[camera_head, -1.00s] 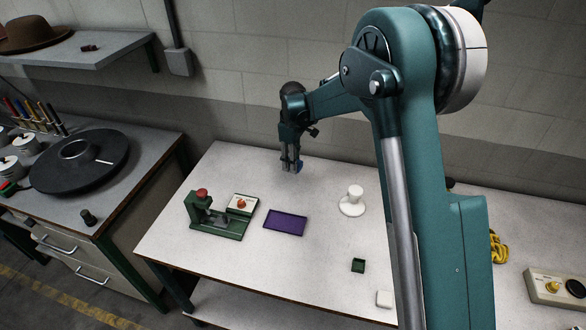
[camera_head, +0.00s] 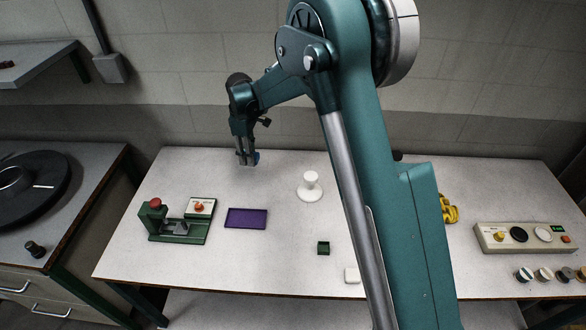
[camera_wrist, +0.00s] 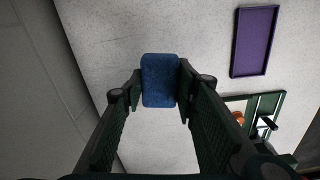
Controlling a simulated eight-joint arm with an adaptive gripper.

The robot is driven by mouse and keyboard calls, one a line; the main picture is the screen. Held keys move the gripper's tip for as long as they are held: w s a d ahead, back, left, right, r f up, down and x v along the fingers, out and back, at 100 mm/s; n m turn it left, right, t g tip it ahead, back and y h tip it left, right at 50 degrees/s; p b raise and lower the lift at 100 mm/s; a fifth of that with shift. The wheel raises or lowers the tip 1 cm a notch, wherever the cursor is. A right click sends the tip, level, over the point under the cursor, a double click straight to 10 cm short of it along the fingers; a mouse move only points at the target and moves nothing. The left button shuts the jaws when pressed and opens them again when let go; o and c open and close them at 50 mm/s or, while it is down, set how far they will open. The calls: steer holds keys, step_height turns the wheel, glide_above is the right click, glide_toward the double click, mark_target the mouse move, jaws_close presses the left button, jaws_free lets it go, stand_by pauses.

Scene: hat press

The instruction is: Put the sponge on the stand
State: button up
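The blue sponge (camera_wrist: 160,80) is between the two fingertips of my gripper (camera_wrist: 159,88) in the wrist view, with a tip against each side. In the head view my gripper (camera_head: 247,160) points down near the back edge of the table, and a bit of the blue sponge (camera_head: 257,157) shows at its right. How high the sponge is above the table is hard to tell. A white stand (camera_head: 310,187) with a round base and a short post with a wider top is to the right of my gripper and a little nearer; its top looks empty.
A purple tray (camera_head: 246,219) and a green press (camera_head: 178,221) with a red knob are nearer the front left. A small green box (camera_head: 323,248) and a white block (camera_head: 352,275) are front centre. A control panel (camera_head: 523,238) is at the right. The table around the stand is clear.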

steer(key=s+d+r+p, duration=0.2)
steer(key=d+r, duration=0.1)
steer(key=d, duration=0.5)
steer(key=s+d+r+n+p, duration=0.1)
steer(key=s+d+r, duration=0.1)
steer(key=d, duration=0.6)
steer(key=s+d+r+p, duration=0.2)
steer(key=d+r, duration=0.2)
steer(key=d, duration=0.4)
steer(key=shift+d+r+n+p, duration=0.2)
steer(key=shift+r+n+p, duration=0.1)
steer(key=shift+n, duration=0.1)
glide_above(311, 175)
steer(key=shift+f, duration=3.1)
steer(key=shift+f, duration=1.9)
steer(key=shift+f, duration=0.15)
